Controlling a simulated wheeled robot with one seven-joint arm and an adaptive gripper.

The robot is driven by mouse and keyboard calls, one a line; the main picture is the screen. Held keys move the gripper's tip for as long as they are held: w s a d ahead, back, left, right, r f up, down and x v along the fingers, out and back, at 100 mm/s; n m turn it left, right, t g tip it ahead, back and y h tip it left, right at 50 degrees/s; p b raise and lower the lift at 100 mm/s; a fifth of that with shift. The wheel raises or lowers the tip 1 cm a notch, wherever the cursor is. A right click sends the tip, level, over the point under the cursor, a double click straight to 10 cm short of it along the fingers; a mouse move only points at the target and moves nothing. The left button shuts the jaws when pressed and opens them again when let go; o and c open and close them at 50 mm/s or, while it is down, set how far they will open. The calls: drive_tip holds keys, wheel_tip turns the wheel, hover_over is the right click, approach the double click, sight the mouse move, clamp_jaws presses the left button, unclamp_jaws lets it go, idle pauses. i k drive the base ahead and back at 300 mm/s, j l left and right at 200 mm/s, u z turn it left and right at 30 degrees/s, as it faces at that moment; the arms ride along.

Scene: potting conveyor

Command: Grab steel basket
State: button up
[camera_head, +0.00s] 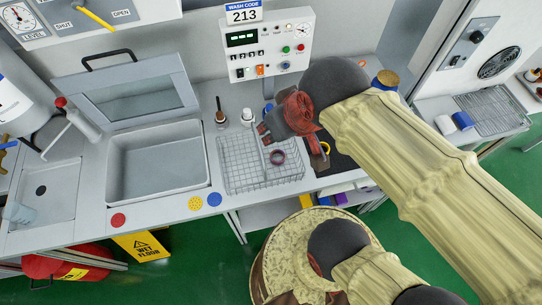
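The steel basket (235,170), a shallow grey wire basket, stands on the counter in the middle of the head view. A small dark reddish ring (277,157) shows within its outline. My gripper (291,147) is over the basket's back right part, coming in from the upper right. Its fingers look spread apart, one over the basket's back edge and one beyond its right edge. Nothing shows between them. The gripper hides the basket's back right corner. I cannot tell whether a finger touches the wire.
A grey sink (158,170) with a raised glass lid (130,92) lies left of the basket. Small bottles (220,116) stand behind it. The control panel (268,48) rises at the back. A dark mat (340,161) lies to the right.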

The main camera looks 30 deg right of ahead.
sight(260, 150)
drive_tip(key=k+j, duration=0.1)
drive_tip(key=j, duration=0.7)
drive_tip(key=k+j, duration=0.15)
drive_tip(key=j, duration=0.25)
drive_tip(key=k+j, duration=0.1)
drive_tip(key=j, duration=0.3)
